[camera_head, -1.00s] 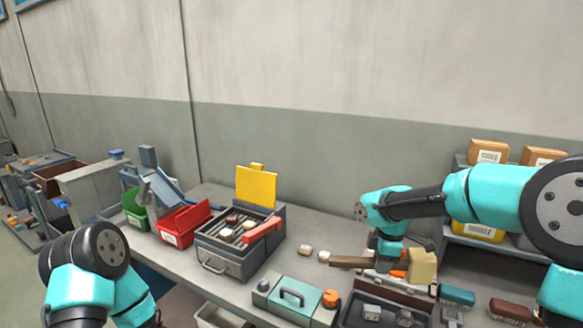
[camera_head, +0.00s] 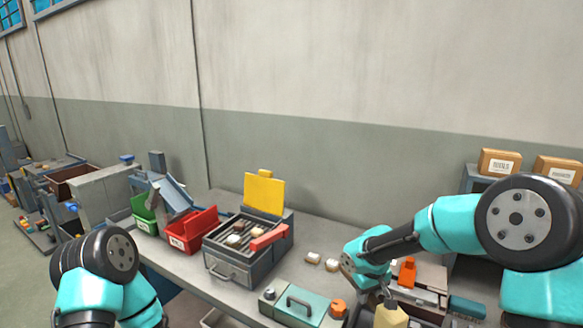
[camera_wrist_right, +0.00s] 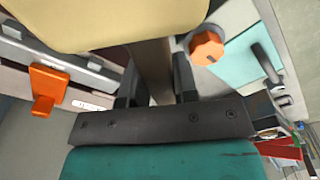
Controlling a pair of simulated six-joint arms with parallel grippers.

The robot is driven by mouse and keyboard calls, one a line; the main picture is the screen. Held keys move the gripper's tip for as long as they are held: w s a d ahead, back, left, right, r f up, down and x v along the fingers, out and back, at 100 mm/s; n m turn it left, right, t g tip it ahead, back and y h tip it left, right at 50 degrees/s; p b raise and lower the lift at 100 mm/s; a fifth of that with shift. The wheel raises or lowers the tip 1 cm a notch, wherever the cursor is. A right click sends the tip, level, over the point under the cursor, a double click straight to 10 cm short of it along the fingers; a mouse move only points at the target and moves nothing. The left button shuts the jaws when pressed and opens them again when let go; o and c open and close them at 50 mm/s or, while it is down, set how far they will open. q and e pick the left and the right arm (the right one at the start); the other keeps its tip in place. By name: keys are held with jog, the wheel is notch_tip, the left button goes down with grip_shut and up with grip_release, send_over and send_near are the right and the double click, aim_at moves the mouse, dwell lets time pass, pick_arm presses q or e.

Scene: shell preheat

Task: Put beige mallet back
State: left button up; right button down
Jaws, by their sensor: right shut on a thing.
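The beige mallet is in my right gripper. In the head view its blocky beige head (camera_head: 390,317) shows at the bottom edge, just below my right gripper (camera_head: 388,301). In the right wrist view the mallet head (camera_wrist_right: 130,22) fills the top, and its brown handle (camera_wrist_right: 152,72) runs down between the fingers of my right gripper (camera_wrist_right: 155,88), which are shut on it. The handle is mostly hidden in the head view. My left arm shows at the lower left of the head view, but its gripper is out of frame.
A teal-lidded case (camera_head: 305,304) with an orange knob (camera_head: 338,307) lies left of the mallet. A grey tray with an orange clip (camera_head: 407,270) is behind and right. A grill box (camera_head: 232,262), red bin (camera_head: 194,229) and green bin (camera_head: 145,215) stand further left.

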jog(key=shift+a+f+m, duration=0.2)
jog(key=shift+f+m, duration=0.1)
jog(key=shift+m, duration=0.1)
jog(key=m, duration=0.6)
jog(key=shift+m, duration=0.4)
dwell(0.4)
jog(key=a, duration=1.4)
jog(key=shift+a, duration=0.1)
